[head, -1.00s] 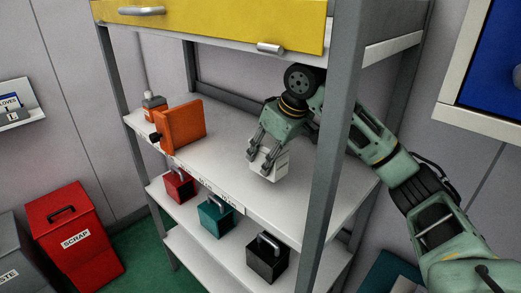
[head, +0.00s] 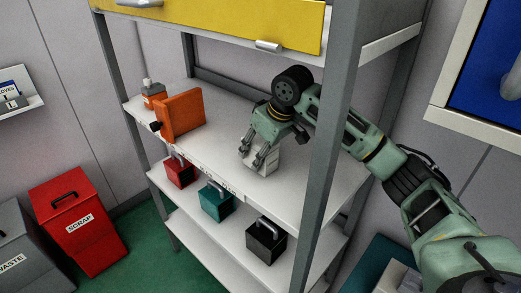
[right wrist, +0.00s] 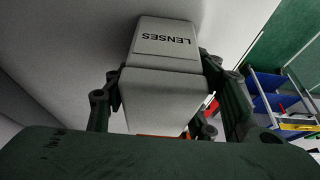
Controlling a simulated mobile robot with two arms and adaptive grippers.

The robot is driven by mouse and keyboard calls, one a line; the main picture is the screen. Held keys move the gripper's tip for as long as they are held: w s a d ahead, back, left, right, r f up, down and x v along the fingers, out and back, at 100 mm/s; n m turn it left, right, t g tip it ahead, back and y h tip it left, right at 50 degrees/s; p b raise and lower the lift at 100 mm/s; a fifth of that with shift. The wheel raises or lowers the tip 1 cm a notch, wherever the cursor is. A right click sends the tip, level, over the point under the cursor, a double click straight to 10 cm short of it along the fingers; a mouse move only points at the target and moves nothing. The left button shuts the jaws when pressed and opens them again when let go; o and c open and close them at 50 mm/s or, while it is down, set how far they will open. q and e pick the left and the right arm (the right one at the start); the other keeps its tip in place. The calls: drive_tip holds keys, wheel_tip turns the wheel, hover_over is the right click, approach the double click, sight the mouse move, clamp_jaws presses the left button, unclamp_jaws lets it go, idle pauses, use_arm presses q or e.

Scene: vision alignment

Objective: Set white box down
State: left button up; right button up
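The white box (head: 267,161) is on or just above the right part of the grey-white shelf board (head: 222,130); I cannot tell whether its base touches. In the right wrist view the white box (right wrist: 164,92) lies between the fingers, with the word LENSES on one face. My right gripper (head: 253,160) reaches in from the right past the shelf post, its fingers against the box's sides. It also shows in the right wrist view (right wrist: 163,75), shut on the box. My left gripper is not in view.
An orange case (head: 181,115) and a small orange-and-white bottle (head: 153,94) stand at the shelf's left end. A grey post (head: 333,130) stands close to my right arm. Red, teal and black boxes sit on the shelf below. The middle of the upper board is clear.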

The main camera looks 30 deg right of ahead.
drive_tip(key=shift+o, duration=1.1)
drive_tip(key=shift+r, duration=0.1)
drive_tip(key=b+v, duration=0.2)
drive_tip(key=v, duration=0.2)
drive_tip(key=shift+s+d+r, duration=0.1)
drive_tip(key=shift+r, duration=0.2)
drive_tip(key=s+d+b, duration=0.4)
drive_tip(key=s+b, duration=0.1)
drive_tip(key=s, duration=0.6)
drive_tip(key=shift+s+r, duration=0.25)
drive_tip(key=shift+s, duration=0.1)
